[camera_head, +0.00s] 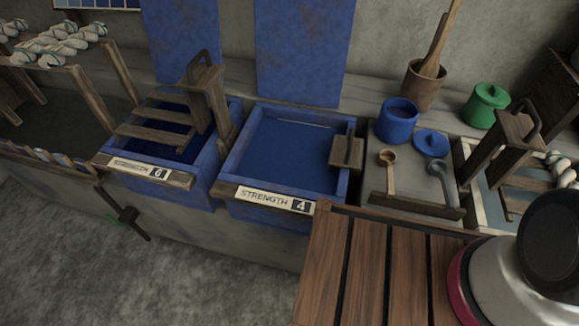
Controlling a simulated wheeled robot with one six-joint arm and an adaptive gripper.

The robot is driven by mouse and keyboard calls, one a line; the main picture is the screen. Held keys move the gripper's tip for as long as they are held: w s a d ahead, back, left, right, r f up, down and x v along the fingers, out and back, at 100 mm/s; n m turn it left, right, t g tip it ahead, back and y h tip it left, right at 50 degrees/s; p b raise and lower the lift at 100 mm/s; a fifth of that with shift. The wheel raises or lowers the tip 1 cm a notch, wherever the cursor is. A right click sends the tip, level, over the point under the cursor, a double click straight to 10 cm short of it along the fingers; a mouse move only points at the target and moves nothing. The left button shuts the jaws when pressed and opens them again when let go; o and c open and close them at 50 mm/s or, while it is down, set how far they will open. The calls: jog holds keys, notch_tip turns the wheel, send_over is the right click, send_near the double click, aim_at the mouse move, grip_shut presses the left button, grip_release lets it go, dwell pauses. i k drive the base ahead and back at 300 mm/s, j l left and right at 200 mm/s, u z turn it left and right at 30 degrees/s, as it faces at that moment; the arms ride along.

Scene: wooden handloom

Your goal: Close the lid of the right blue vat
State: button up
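The right blue vat (229,165) is a square box with a label reading STRENGTH 4 on its front. Its top is open and dark blue liquid shows inside. A tall blue panel (305,50), which looks like its lid, stands upright against the wall behind it; its top edge is out of view. The left blue vat (226,112) is labelled STRENGTH 6 and is also open, with a similar upright blue panel (182,40) behind it. My gripper is not in view.
A wooden handled piece (347,155) sits at the right vat's right edge. A wooden rack (205,90) stands over the left vat. A blue pot (397,122), ladle (389,170) and green pot (486,108) are to the right. A slatted wooden surface (370,270) is in front.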

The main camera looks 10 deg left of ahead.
aim_at(302, 46)
jog(key=j, duration=1.95)
